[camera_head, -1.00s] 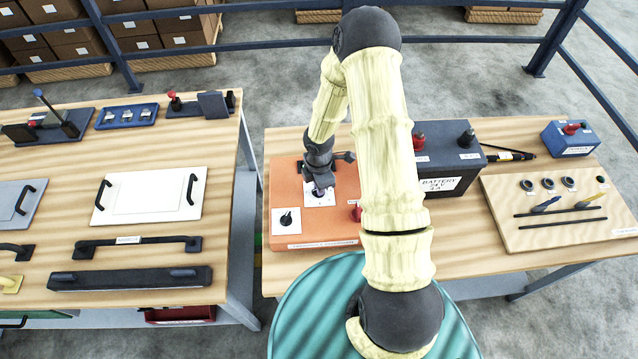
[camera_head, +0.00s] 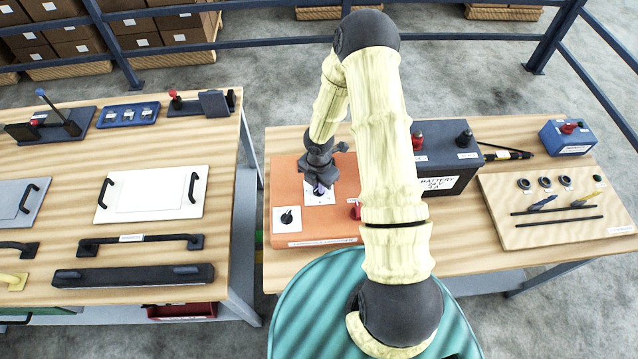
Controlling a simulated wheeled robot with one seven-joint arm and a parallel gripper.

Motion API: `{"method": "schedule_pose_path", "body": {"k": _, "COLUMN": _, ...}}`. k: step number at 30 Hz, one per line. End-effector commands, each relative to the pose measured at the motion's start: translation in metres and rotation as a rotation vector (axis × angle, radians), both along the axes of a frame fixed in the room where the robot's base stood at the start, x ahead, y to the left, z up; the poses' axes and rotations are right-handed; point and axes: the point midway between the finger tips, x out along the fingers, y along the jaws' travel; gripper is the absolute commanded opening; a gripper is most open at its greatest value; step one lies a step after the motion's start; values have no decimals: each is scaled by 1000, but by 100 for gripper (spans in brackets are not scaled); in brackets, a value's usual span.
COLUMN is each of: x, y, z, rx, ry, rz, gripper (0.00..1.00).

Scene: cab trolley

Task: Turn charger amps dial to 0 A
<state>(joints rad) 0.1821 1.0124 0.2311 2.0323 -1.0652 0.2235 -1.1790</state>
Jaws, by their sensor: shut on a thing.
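The orange charger panel (camera_head: 318,227) lies on the right-hand bench. It carries a white dial plate (camera_head: 315,199) near its middle, with a small purple part (camera_head: 319,189) showing under my gripper. A second white plate with a black knob (camera_head: 287,217) sits at the panel's lower left. My gripper (camera_head: 320,185) points down over the middle plate and is shut on the dial there. The jaws hide most of that dial, and its scale is too small to read.
The dark battery (camera_head: 447,168) stands right of the charger, partly behind my arm. A red knob (camera_head: 355,211) is at the panel's right, close to my arm. A tool board (camera_head: 545,232) and blue box (camera_head: 568,137) stand farther right. Another bench (camera_head: 225,235) is at left.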

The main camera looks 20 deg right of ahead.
Motion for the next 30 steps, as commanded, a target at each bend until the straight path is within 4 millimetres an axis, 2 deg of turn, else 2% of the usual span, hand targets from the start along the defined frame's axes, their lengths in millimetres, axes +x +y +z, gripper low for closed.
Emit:
{"method": "schedule_pose_path", "body": {"k": 4, "x": 2, "y": 0, "z": 1, "rx": -1, "ry": -4, "rz": 2, "gripper": 0}}
{"method": "schedule_pose_path", "body": {"k": 5, "x": 2, "y": 0, "z": 1, "rx": -1, "ry": -4, "rz": 2, "gripper": 15}}
{"method": "schedule_pose_path", "body": {"k": 8, "x": 1, "y": 0, "z": 1, "rx": 0, "ry": -4, "rz": 2, "gripper": 33}}
{"method": "schedule_pose_path", "body": {"k": 20, "x": 1, "y": 0, "z": 6, "rx": 0, "ry": -2, "rz": -3, "gripper": 33}}
{"method": "schedule_pose_path", "body": {"k": 26, "x": 1, "y": -1, "z": 33, "rx": 1, "ry": -4, "rz": -3, "gripper": 33}}
{"method": "schedule_pose_path", "body": {"k": 30, "x": 2, "y": -1, "z": 61, "rx": 0, "ry": -6, "rz": -4, "gripper": 33}}
